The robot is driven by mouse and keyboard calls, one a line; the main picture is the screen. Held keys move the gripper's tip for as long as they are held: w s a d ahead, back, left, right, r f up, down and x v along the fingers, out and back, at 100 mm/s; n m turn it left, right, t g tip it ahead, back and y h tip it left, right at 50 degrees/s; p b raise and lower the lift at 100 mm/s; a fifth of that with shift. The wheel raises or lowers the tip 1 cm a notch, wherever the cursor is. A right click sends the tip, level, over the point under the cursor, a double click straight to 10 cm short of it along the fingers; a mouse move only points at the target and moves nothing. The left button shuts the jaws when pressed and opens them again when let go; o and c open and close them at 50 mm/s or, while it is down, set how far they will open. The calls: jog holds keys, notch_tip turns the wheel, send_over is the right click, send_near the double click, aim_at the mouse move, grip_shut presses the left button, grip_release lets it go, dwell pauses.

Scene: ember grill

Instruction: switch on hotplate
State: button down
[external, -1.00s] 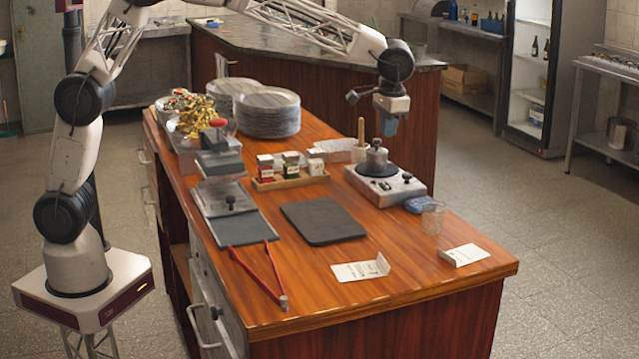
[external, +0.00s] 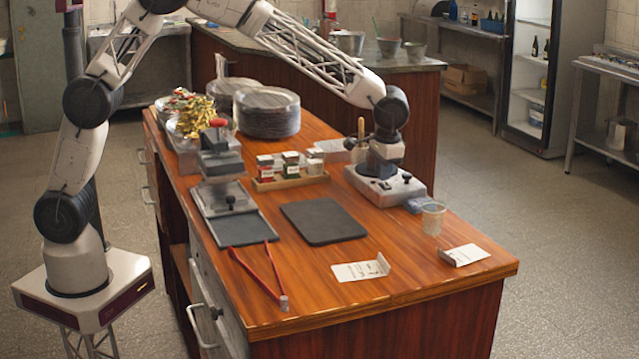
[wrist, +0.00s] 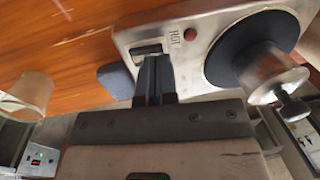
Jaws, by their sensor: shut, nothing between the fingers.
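The hotplate (external: 408,187) is a pale metal box near the counter's right edge. In the wrist view, the hotplate (wrist: 190,62) shows a black round plate (wrist: 228,48) with a small metal pot (wrist: 262,72) on it. A red round light or button (wrist: 190,34) sits beside the word HOT. A dark switch (wrist: 148,49) is set in its panel. My gripper (wrist: 154,60) is shut and empty, its fingertips right at the switch; I cannot tell whether they touch it.
A blue sponge (external: 418,204) and a clear glass (external: 433,217) stand close to the hotplate. A spice rack (external: 290,182) is to its left. A dark board (external: 323,221) lies in front, with folded cards (external: 360,270) nearer the counter's front edge.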

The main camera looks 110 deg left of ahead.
jog(key=shift+f, duration=0.5)
jog(key=shift+s+a+f, duration=0.1)
jog(key=shift+f, duration=0.15)
jog(key=shift+w, duration=0.2)
jog(key=shift+w+d+r, duration=0.3)
jog(key=shift+w+d, duration=0.1)
jog(key=shift+d, duration=0.15)
dwell(0.5)
notch_tip(320, 180, up, 14)
jog(key=w+d, duration=0.1)
dwell(0.6)
